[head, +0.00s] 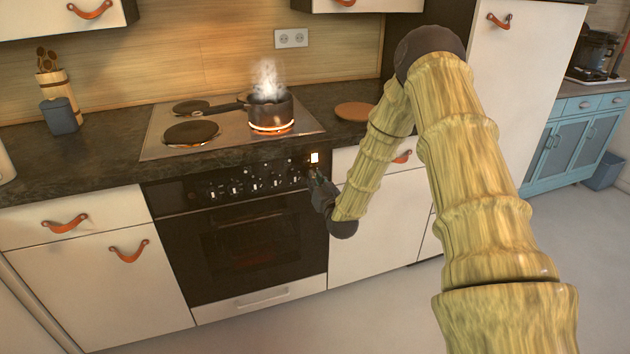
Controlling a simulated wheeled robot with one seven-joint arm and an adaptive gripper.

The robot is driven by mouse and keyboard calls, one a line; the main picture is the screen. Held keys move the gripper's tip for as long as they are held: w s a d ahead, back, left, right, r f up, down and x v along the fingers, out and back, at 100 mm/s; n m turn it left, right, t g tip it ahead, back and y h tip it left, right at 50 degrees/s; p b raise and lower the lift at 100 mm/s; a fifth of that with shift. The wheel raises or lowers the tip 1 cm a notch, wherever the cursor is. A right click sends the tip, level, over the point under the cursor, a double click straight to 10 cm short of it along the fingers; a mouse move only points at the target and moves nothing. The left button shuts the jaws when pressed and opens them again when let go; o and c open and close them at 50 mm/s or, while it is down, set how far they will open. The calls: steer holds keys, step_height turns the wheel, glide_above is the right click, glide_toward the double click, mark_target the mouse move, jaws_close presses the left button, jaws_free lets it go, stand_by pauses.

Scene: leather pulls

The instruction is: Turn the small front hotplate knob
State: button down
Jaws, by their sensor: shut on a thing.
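The black oven's control panel (222,188) has a row of several knobs with pale marks. On the cooktop (155,146), the hotplate (271,129) under the pot glows orange. A dark pot (271,113) stands on it, steaming, its handle pointing left. The front left hotplate (190,133) is dark and bare.
Another dark hotplate (190,107) lies at the back left. A round wooden board (353,111) lies on the counter right of the cooktop. A utensil holder (58,90) and a blue-grey container (60,116) stand at left. The floor (390,310) before the oven looks clear.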

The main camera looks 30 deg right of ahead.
steer(key=shift+s+f+n, duration=0.1)
steer(key=shift+f+n, duration=0.1)
steer(key=shift+n, duration=0.9)
steer(key=c, duration=1.5)
jaws_free()
steer(key=shift+d, duration=0.1)
steer(key=shift+r, duration=0.1)
steer(key=v, duration=1.2)
